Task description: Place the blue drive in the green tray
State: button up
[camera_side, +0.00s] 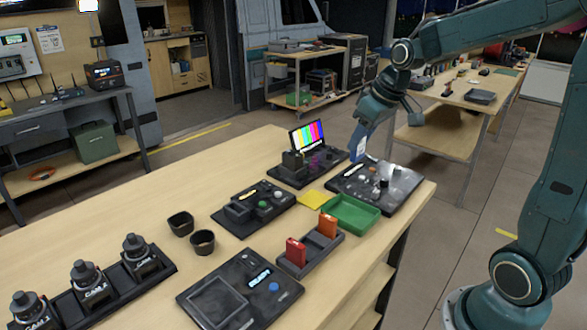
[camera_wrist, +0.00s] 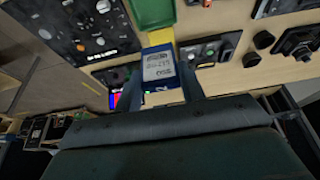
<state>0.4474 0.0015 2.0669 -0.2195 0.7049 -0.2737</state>
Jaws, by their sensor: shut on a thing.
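My gripper (camera_side: 366,130) is above the far part of the workbench, shut on the blue drive (camera_side: 359,148). In the wrist view, the drive (camera_wrist: 159,68) has a blue case and a pale printed label, and sits between the two fingers. In the side view it hangs clear above the bench, next to the monitor. The green tray (camera_side: 350,213) lies on the bench nearer the side camera, shallow and with nothing visible in it. In the wrist view the tray (camera_wrist: 152,13) is partly cut off at the top edge, beyond the drive.
A black control panel with knobs (camera_side: 376,184) lies behind the tray, with a colour-bar monitor (camera_side: 306,136) to its left. A grey holder (camera_side: 311,256) with red and orange drives stands in front of the tray. A yellow note (camera_side: 313,199) lies left of the tray.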

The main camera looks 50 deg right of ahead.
notch_tip(320, 180, down, 13)
dwell(0.3)
jog(key=shift+f, duration=1.9)
jog(key=shift+f, duration=0.1)
jog(key=o, duration=1.1)
jog(key=shift+c, duration=0.2)
jog(key=shift+v, duration=0.75)
jog(key=v, duration=1)
jog(key=shift+r, duration=0.35)
